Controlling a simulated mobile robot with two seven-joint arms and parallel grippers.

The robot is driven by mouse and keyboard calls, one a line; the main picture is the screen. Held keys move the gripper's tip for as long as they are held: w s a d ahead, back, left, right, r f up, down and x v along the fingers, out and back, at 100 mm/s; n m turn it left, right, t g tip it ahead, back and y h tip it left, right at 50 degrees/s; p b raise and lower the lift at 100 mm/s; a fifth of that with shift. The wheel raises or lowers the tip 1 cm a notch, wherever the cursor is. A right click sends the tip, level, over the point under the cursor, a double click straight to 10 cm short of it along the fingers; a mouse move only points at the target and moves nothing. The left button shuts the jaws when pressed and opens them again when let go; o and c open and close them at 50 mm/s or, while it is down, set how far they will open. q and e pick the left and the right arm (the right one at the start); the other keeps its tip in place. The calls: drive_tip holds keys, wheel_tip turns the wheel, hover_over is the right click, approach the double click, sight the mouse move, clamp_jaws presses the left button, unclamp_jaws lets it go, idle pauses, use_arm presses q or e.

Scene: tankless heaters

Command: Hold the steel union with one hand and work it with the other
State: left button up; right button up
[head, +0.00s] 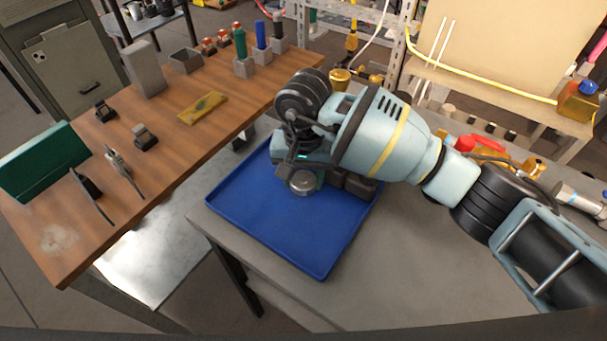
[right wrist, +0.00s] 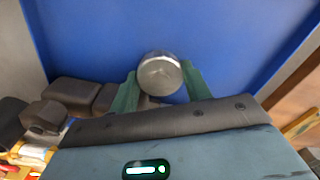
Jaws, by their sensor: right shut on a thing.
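The steel union (head: 302,183) is a short, round, silvery piece at the back part of a blue tray (head: 275,238). My right gripper (head: 305,175) points down over the tray, shut on the union. In the right wrist view the union (right wrist: 160,75) shows its flat round face between the two green fingers (right wrist: 158,90). I cannot tell whether the union touches the tray floor. My right wrist hides the far part of the tray. My left gripper is not in view.
The tray lies on a grey table (head: 400,265). A wooden bench (head: 185,150) at left holds pliers-like tools (head: 122,170), a green case (head: 42,160) and upright colored handles (head: 240,45). Red and brass fittings (head: 465,143) lie at right, behind my arm. The tray's front is bare.

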sight(304, 180)
drive_tip(key=shift+f, duration=0.15)
drive_tip(key=o, duration=0.8)
wheel_tip(304, 180, up, 12)
idle(0.4)
